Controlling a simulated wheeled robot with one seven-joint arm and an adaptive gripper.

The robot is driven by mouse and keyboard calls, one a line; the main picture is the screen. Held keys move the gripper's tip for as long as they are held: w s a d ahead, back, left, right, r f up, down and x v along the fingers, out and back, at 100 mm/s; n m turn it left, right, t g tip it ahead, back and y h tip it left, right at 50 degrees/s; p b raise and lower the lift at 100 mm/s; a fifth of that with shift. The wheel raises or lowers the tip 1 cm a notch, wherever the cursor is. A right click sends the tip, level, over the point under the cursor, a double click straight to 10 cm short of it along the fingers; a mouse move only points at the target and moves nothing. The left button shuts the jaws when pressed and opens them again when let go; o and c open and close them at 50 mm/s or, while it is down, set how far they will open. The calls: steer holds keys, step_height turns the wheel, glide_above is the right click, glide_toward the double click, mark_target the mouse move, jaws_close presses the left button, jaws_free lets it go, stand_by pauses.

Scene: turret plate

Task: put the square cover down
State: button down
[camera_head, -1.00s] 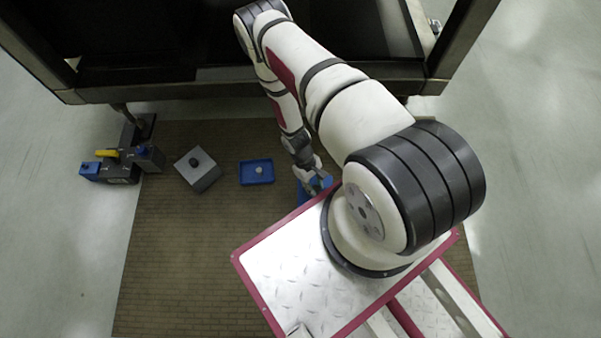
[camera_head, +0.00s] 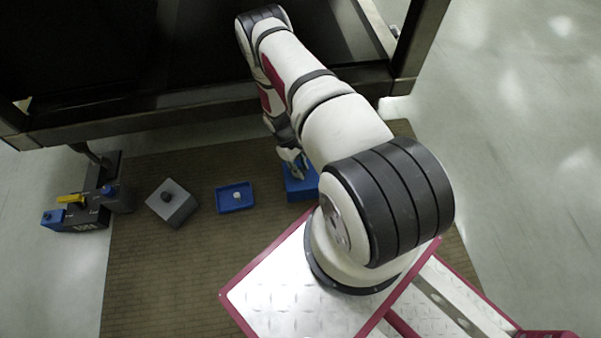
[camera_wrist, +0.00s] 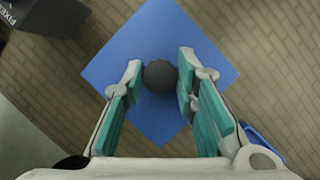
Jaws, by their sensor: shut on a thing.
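The blue square cover (camera_wrist: 145,105) fills the middle of the wrist view, its corners turned like a diamond, with a dark round knob (camera_wrist: 159,76) on top. My gripper (camera_wrist: 160,82) is shut on this knob, one finger on each side. In the head view my gripper (camera_head: 294,165) is above the blue cover (camera_head: 301,187), on the right side of the brown mat and partly hidden by my arm. The gap between the cover and the mat cannot be judged.
A blue tray (camera_head: 222,206) with a small pale round thing inside lies left of the cover. A grey block (camera_head: 178,211) with a dark knob lies further left. A dark fixture (camera_head: 85,219) stands at the mat's left edge. A dark bench frame (camera_head: 200,113) borders the back.

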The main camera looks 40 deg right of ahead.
steer(key=shift+s+f+b, duration=0.1)
steer(key=shift+f+b, duration=0.2)
steer(key=shift+f, duration=0.85)
steer(key=shift+f+b, duration=0.3)
steer(key=c, duration=1.3)
jaws_free()
steer(key=shift+r, duration=0.15)
